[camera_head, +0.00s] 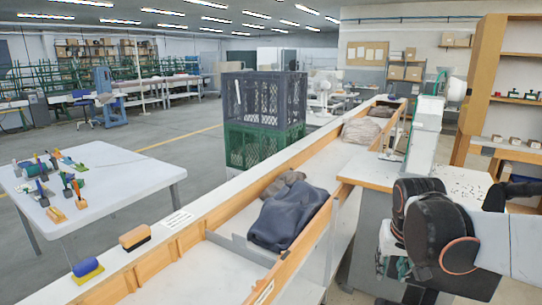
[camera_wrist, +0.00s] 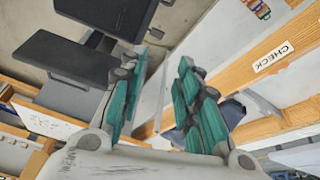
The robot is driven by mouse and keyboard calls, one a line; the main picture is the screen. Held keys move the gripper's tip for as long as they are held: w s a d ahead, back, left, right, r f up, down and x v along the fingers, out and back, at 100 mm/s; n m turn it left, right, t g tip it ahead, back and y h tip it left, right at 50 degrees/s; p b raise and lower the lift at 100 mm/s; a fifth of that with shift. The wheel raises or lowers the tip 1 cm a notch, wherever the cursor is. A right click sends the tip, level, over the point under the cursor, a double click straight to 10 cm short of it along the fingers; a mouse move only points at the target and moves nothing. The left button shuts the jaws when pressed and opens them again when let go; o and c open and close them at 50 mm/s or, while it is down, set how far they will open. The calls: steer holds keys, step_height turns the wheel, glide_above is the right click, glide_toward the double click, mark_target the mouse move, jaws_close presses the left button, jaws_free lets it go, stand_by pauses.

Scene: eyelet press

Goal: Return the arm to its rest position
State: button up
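My arm is folded at the right of the head view, its black and orange links beside the work table. My gripper (camera_wrist: 163,65) shows in the wrist view with two teal-padded fingers spread apart. It is open, with nothing between the fingers. In the head view only a small teal and white part of it shows, low beside the arm; its fingertips are hidden there.
A long wood-edged trough (camera_head: 180,246) runs across the middle, holding a dark blue cloth (camera_head: 288,216). A work table (camera_head: 376,172) stands close to my arm. Stacked black (camera_head: 265,97) and green crates (camera_head: 252,147) stand behind. A tool table (camera_head: 120,190) is at left.

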steer(key=s+a+r+n+t, duration=0.1)
steer(key=s+a, duration=0.2)
steer(key=s, duration=0.5)
steer(key=s+a+n+t+y, duration=0.1)
steer(key=s+a+t, duration=0.1)
steer(key=s+a, duration=0.2)
steer(key=s, duration=0.3)
steer(key=shift+s+a+r, duration=0.3)
steer(key=shift+s+r, duration=0.1)
